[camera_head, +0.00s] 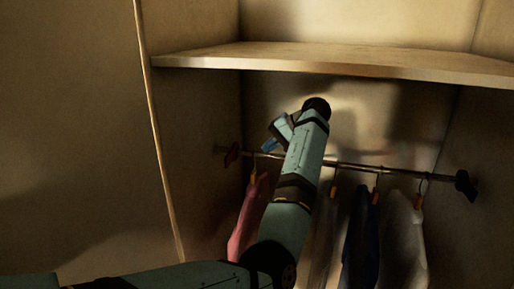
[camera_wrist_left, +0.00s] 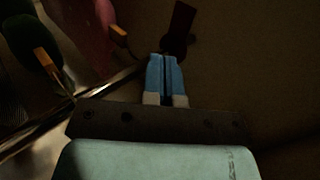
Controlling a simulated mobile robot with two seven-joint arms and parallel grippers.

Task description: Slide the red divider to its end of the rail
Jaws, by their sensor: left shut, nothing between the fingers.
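The red divider (camera_head: 231,155) hangs at the left end of the metal rail (camera_head: 345,166), close to the closet's left wall. In the left wrist view a dark reddish piece, which looks like the same divider (camera_wrist_left: 180,26), is just beyond the fingertips. My left gripper (camera_head: 268,145) is shut and empty, its blue fingers beside the rail just right of the divider. The fingers also show together in the left wrist view (camera_wrist_left: 166,62). I cannot tell whether they touch the divider. My right gripper is not in view.
A pink garment (camera_head: 245,220) hangs right of the divider, with a navy garment (camera_head: 361,240) and a grey one (camera_head: 407,240) further right. A black divider (camera_head: 465,184) is at the rail's right end. A wooden shelf (camera_head: 350,60) spans above my arm.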

